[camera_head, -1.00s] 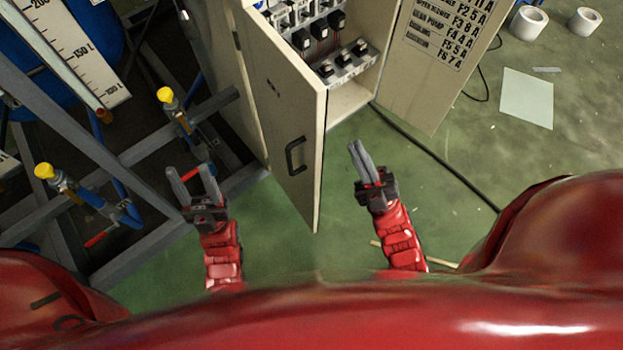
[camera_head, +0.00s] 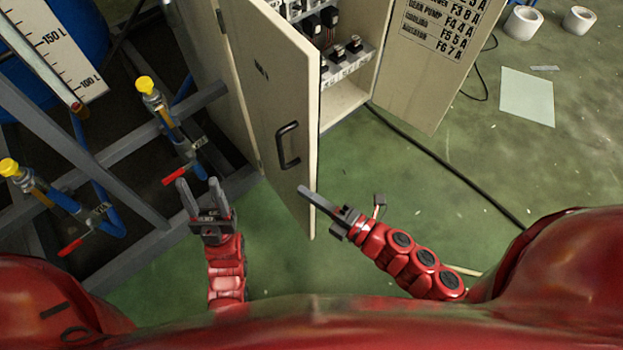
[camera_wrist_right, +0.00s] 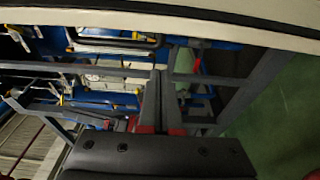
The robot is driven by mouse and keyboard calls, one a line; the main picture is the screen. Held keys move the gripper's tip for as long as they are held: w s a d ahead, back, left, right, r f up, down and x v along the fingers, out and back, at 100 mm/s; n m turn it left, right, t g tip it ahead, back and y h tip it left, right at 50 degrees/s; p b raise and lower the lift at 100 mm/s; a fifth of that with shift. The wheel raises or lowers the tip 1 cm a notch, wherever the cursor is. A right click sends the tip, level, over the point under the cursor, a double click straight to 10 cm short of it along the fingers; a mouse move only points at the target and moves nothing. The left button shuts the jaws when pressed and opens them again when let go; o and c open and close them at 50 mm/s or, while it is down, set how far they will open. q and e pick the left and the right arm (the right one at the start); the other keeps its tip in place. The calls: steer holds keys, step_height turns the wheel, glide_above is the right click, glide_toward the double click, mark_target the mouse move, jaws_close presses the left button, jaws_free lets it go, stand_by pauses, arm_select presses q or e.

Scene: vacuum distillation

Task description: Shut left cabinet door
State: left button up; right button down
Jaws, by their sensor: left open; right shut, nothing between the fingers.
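The left cabinet door (camera_head: 262,105) is a beige panel with a black handle (camera_head: 288,146). It stands swung open toward me, and the cabinet's inside shows to its right. My left gripper (camera_head: 202,188) is open and empty, left of the door and below its hinge side. My right gripper (camera_head: 305,193) is shut and empty, its tips pointing left at the door's lower free edge. I cannot tell whether they touch the door. In the right wrist view the shut fingers (camera_wrist_right: 160,100) show below a pale panel edge (camera_wrist_right: 200,28), likely the door's.
The right cabinet door (camera_head: 425,70), with a printed list, stands open. A metal frame with yellow-capped valves (camera_head: 148,86) is close on the left. A black cable (camera_head: 440,160) crosses the green floor. A paper sheet (camera_head: 526,97) and white rolls (camera_head: 523,22) lie at right.

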mark_target(312, 179)
steer(key=shift+w+d, duration=0.2)
steer(key=shift+w, duration=0.85)
steer(key=shift+w+d, duration=0.2)
steer(key=shift+w, duration=0.85)
steer(key=shift+d, duration=0.1)
